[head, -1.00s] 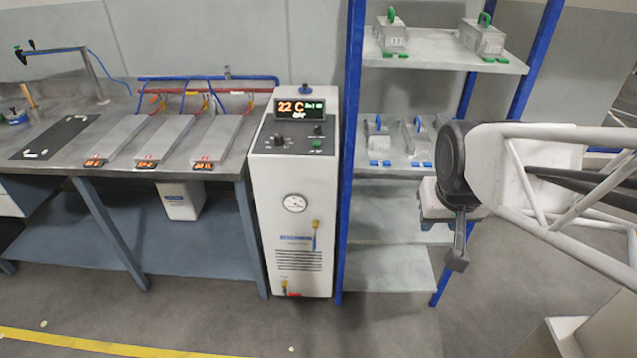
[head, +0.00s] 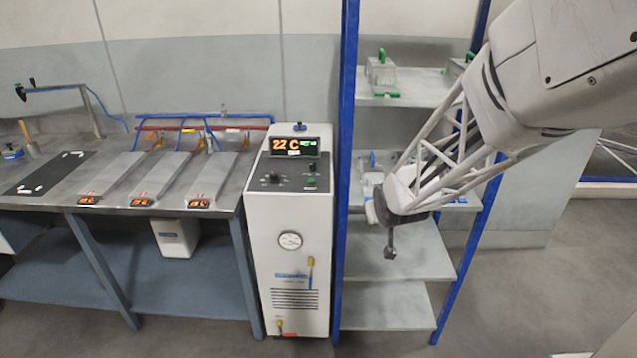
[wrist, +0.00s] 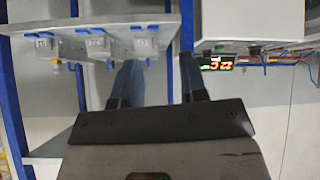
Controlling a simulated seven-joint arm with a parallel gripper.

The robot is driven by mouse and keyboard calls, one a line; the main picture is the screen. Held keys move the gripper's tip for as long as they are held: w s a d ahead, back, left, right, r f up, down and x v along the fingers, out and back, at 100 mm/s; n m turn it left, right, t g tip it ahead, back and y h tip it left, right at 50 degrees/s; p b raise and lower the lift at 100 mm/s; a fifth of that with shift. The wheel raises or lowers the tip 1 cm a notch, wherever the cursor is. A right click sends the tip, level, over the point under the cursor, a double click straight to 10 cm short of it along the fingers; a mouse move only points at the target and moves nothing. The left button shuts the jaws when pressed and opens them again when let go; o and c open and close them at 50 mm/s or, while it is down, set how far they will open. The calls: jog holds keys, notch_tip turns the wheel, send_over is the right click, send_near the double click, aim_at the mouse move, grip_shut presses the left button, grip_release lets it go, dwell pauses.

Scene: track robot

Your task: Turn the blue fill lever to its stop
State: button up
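The blue fill lever (head: 309,282) is small and hangs straight down from a brass valve (head: 311,262) on the front of the white chiller cabinet (head: 262,230), in the head view. My gripper (head: 389,250) is to the right of the lever, in front of the blue-framed shelf and apart from the cabinet. In the wrist view, my gripper (wrist: 157,78) shows two separated fingers with nothing between them. That view is upside down. It shows the cabinet's lit display (wrist: 217,65), but I cannot make out the lever there.
A blue shelf post (head: 345,150) stands right beside the cabinet, between it and my gripper. The shelf (head: 395,270) holds metal boxes on its upper levels. A second brass valve (head: 280,325) sits low on the cabinet. A workbench (head: 225,205) adjoins its left side. Open floor lies at right.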

jog(key=w+a+f+n+t+y, duration=0.15)
jog(key=w+a+f, duration=0.25)
jog(key=w+f, duration=0.4)
jog(key=n+t+y, duration=0.2)
jog(key=t+y, duration=0.1)
jog(key=y, duration=0.2)
send_over(311, 281)
jog(key=d, duration=0.6)
notch_tip(311, 281, down, 23)
jog(key=s+a+f+y, duration=0.1)
jog(key=f, duration=0.2)
jog(key=s+a+f+t, duration=0.1)
jog(key=s+f, duration=0.1)
jog(key=f, duration=0.2)
jog(key=s+a+f+y, duration=0.1)
jog(key=f, duration=0.3)
jog(key=shift+s+f+n+t+y, duration=0.15)
jog(key=shift+f+n+t+y, duration=0.1)
jog(key=shift+t+y, duration=0.1)
jog(key=x, duration=0.7)
jog(key=shift+w+a, duration=0.15)
jog(key=shift+w, duration=0.2)
grip_shut()
